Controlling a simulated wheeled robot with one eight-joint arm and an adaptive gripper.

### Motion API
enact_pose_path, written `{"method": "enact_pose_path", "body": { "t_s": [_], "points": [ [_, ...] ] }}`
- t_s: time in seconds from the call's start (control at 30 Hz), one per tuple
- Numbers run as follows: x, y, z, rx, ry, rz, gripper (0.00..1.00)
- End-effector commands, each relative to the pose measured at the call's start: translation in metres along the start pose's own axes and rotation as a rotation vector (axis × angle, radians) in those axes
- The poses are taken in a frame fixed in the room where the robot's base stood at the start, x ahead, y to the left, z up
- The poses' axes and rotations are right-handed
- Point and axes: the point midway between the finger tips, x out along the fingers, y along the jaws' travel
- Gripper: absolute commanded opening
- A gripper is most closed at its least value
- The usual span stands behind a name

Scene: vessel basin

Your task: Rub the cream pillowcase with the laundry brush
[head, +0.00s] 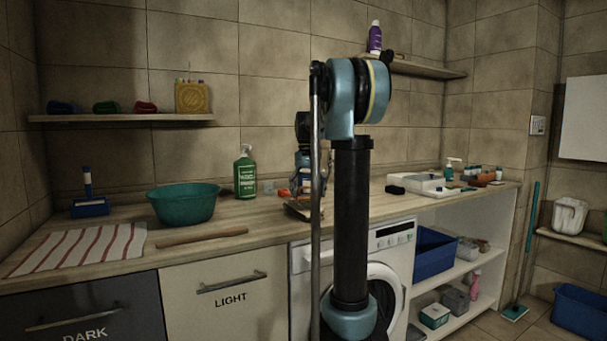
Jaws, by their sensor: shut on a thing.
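My gripper (298,203) is low over the counter, left of my dark arm column and partly hidden by the arm. It is shut on a small tan and dark thing (297,211), which looks like the laundry brush, close to the counter's front edge. Its bristles and any contact below are too small to make out. I cannot pick out a plain cream pillowcase. A pale cloth with red stripes (78,250) lies flat on the counter at the far left, well away from my gripper.
A teal basin (184,204), a wooden stick (203,237), a blue tray (90,208) and a green bottle (245,174) stand or lie on the counter (262,220). A white tray (418,182) and a black block (396,190) are to the right. A washing machine (396,255) is below.

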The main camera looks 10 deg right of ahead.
Motion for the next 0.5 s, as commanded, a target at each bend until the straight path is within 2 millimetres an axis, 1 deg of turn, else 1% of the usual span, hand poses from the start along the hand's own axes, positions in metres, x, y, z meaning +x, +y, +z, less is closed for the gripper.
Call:
{"method": "enact_pose_path", "body": {
  "t_s": [0.03,0.1,0.13,0.2,0.5],
  "points": [
    [0.002,0.005,-0.001,0.003,0.000,0.000,0.49],
    [-0.005,0.007,0.000,0.002,0.000,0.000,0.49],
    [-0.010,0.007,0.001,0.003,0.000,0.000,0.49],
    [-0.027,0.007,0.005,0.003,0.000,0.000,0.49],
    [-0.053,0.007,0.008,0.004,0.000,0.000,0.49]
  ]
}}
